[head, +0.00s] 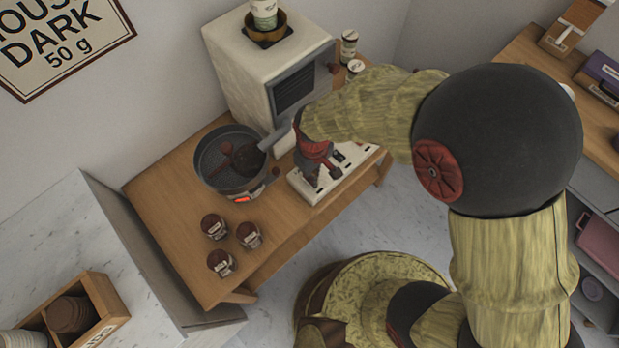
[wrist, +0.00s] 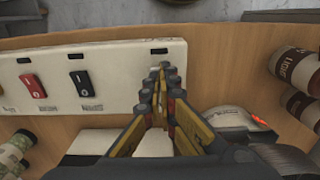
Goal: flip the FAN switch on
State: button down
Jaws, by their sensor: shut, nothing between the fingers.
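The white switch panel (head: 362,155) lies at the table's front edge, to the right of the round pan. I cannot tell which switch is FAN. My gripper (wrist: 168,70) is shut and empty, over the panel's end near the pan, to the right of the black switch in that view. It hides the panel beneath it, and I cannot tell whether it touches. In the head view my gripper (head: 322,174) partly covers the panel.
A dark round pan (head: 232,160) with a red light on its base sits left of my gripper. A white boxy machine (head: 268,72) stands behind. Small labelled jars (head: 220,263) stand at the table's front left. Bare wood (head: 165,205) lies left of the pan.

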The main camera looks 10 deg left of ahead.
jog(key=shift+f+b, duration=0.3)
jog(key=shift+f, duration=0.3)
jog(key=shift+r, duration=0.15)
jog(key=shift+r+p, duration=2.9)
jog(key=shift+r, duration=0.5)
jog(key=s+d+r+m+t, duration=0.2)
jog(key=d+r+m, duration=0.1)
jog(key=d+r, duration=0.4)
jog(key=s+d+r+m+t, duration=0.1)
jog(key=s+d+r+m, duration=0.2)
jog(key=d+r, duration=0.5)
jog(key=s+d+r+m+t, duration=0.2)
jog(key=d+r+m, duration=0.2)
jog(key=r, duration=1.1)
jog(key=d, duration=0.3)
jog(key=shift+s+d+t, duration=0.25)
jog(key=shift+d+t, duration=0.05)
jog(key=shift+d, duration=0.1)
